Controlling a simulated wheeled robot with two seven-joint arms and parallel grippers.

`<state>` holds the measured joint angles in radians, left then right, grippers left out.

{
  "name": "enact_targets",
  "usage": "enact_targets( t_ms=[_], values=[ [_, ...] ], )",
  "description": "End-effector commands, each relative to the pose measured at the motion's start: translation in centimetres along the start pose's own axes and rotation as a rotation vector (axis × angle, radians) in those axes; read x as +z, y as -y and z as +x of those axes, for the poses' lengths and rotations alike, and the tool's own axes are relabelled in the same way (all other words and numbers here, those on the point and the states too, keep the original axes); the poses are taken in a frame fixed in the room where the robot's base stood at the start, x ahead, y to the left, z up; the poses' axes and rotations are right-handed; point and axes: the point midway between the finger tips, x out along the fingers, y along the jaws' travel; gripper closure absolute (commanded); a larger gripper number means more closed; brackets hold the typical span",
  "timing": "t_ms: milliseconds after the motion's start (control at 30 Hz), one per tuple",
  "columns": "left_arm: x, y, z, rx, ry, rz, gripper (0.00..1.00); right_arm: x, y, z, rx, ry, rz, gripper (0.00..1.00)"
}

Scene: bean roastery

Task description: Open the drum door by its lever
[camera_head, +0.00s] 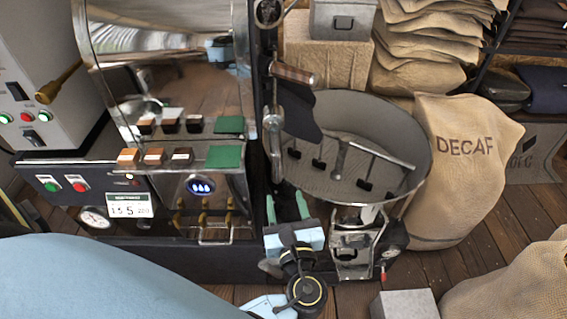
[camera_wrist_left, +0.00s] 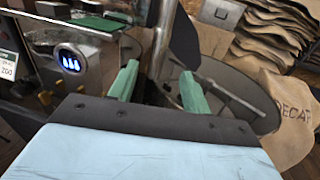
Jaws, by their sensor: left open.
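A lever with a wooden grip (camera_head: 292,74) sticks out at the front of the roaster, high above the left side of the round cooling tray. Below it hang a chrome upright (camera_head: 273,145) and a dark flap (camera_head: 302,118); which part is the drum door I cannot tell for sure. My left gripper (camera_head: 286,207) is below the lever, left of the tray, with its green fingers apart and nothing between them. In the left wrist view the open fingers (camera_wrist_left: 160,73) point toward the chrome upright (camera_wrist_left: 161,38) and dark flap (camera_wrist_left: 184,40). My right gripper is not seen.
The cooling tray (camera_head: 408,118) with stirring arms stands right of the gripper. The roaster's panel (camera_head: 207,213) is on the left, with sample blocks on its ledge. A decaf sack (camera_head: 462,160) and a grey block (camera_head: 404,304) are to the right.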

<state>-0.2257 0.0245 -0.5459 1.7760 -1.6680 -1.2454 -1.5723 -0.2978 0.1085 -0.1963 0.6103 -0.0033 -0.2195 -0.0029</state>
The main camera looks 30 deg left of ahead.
Motion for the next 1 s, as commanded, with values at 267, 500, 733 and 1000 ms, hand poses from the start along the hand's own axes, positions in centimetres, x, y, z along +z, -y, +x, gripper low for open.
enact_targets(
  t_ms=[267,500,733,1000],
  values=[
    [-0.6,0.0,2.0,0.001,0.003,0.000,0.51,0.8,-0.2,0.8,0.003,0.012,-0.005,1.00],
    [-0.6,0.0,7.0,0.001,0.004,0.000,0.51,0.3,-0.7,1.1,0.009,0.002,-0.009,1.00],
    [-0.7,0.0,11.2,0.001,0.001,0.000,0.51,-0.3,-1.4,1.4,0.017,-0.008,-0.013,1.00],
    [-0.7,0.0,13.3,0.000,-0.001,0.000,0.51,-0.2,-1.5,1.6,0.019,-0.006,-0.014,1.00]
  ],
)
